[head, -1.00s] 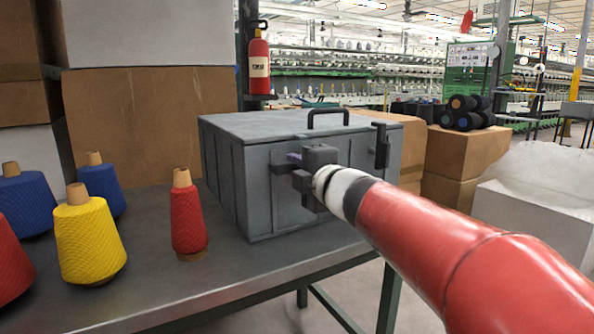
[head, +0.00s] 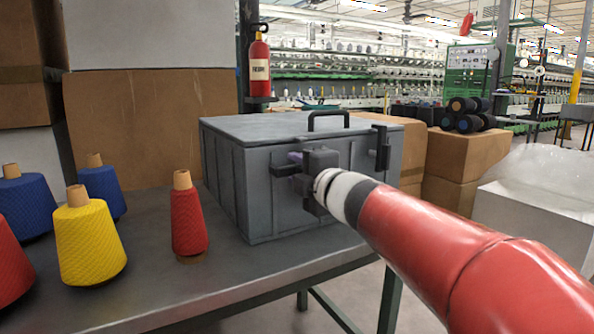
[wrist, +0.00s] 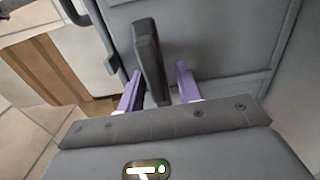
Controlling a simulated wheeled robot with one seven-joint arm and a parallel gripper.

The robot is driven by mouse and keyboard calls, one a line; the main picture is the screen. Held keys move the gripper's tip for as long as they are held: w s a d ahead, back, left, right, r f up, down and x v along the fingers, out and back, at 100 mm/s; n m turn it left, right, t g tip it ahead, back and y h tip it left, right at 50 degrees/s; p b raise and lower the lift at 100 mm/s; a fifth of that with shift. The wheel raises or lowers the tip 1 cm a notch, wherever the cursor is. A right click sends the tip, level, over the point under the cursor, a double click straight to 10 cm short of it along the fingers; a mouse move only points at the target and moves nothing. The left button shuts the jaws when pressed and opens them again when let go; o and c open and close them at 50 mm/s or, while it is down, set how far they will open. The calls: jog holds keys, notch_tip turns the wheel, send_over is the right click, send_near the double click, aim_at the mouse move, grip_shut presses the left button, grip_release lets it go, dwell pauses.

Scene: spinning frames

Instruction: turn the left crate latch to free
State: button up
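The grey crate (head: 225,185) stands on a metal table with its lid shut. Its left latch, a dark bar (head: 284,170), lies roughly level on the front face in the head view, its right part hidden by my gripper. My gripper (head: 297,160) is at this latch. In the wrist view the latch bar (wrist: 149,55) stands between the two purple fingers of my gripper (wrist: 158,88). A gap shows between the bar and the right finger; contact with the left finger is unclear. The right latch (head: 383,147) is upright.
A carry handle (head: 328,117) is on the lid. A red yarn cone (head: 188,220) stands left of the crate, with yellow (head: 88,240) and blue cones farther left on the table (head: 235,280). Cardboard boxes (head: 460,155) are behind at the right.

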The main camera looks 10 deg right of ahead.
jog(key=p+v, duration=0.1)
jog(key=v, duration=0.6)
jog(key=shift+s, duration=0.3)
jog(key=shift+d, duration=0.15)
jog(key=s+d+f+m+g+h+p, duration=0.5)
jog(key=s+f+m+h, duration=0.35)
jog(key=m, duration=0.75)
jog(key=s+a+f+m+g+y, duration=0.1)
jog(key=s+a+f+m+g, duration=0.1)
jog(key=s+f, duration=0.3)
jog(key=s+a+f+m+g+y+p, duration=0.1)
jog(key=s+a+f+m+g+y, duration=0.1)
jog(key=s, duration=0.6)
notch_tip(320, 180, down, 3)
jog(key=a+m+g, duration=0.1)
jog(key=g, duration=0.1)
jog(key=shift+s+m+g, duration=0.2)
jog(key=shift+m+g, duration=0.1)
jog(key=shift+m, duration=0.1)
